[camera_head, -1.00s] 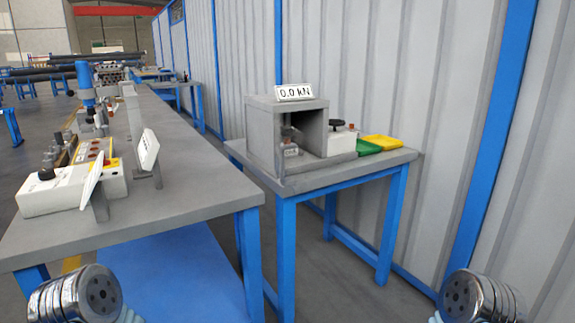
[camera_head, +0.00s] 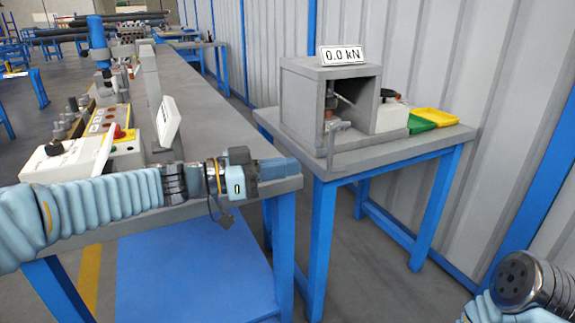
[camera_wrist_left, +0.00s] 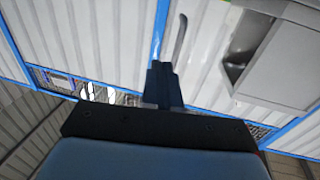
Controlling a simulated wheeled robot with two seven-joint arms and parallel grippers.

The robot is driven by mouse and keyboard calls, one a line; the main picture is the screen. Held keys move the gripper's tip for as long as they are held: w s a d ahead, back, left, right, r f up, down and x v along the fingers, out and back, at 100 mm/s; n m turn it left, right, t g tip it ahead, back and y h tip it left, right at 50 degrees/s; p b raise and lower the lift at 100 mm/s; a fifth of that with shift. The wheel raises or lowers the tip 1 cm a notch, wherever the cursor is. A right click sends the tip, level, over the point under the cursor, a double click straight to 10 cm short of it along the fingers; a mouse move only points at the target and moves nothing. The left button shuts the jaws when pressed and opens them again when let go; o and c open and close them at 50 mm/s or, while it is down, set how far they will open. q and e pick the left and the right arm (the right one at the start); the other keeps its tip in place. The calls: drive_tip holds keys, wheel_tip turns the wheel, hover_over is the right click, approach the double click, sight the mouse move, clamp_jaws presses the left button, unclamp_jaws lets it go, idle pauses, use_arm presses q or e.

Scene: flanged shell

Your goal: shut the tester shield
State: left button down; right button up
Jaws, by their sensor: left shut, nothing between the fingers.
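The tester (camera_head: 303,98) is a grey box with an open front, standing on the small blue-legged table in the head view. A "0.0 kN" display (camera_head: 342,55) sits on top. A grey bent handle (camera_head: 335,130) shows at the lower front of the opening; I cannot tell which panel is the shield. My left gripper (camera_head: 283,168) is shut and empty, left of and apart from the tester, over the right end of the long bench. The left wrist view shows its closed fingers (camera_wrist_left: 163,85). My right gripper is not in view.
The long grey bench (camera_head: 205,115) carries a control box (camera_head: 70,160) and a tilted white panel (camera_head: 168,122). Green (camera_head: 421,124) and yellow (camera_head: 436,116) trays lie right of the tester on the small table (camera_head: 395,148). A gap separates bench and table.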

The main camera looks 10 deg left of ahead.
sight(354, 159)
use_arm(q)
drive_tip(key=x, duration=1.1)
drive_tip(key=shift+d+f+b, duration=0.1)
drive_tip(key=shift+b, duration=0.3)
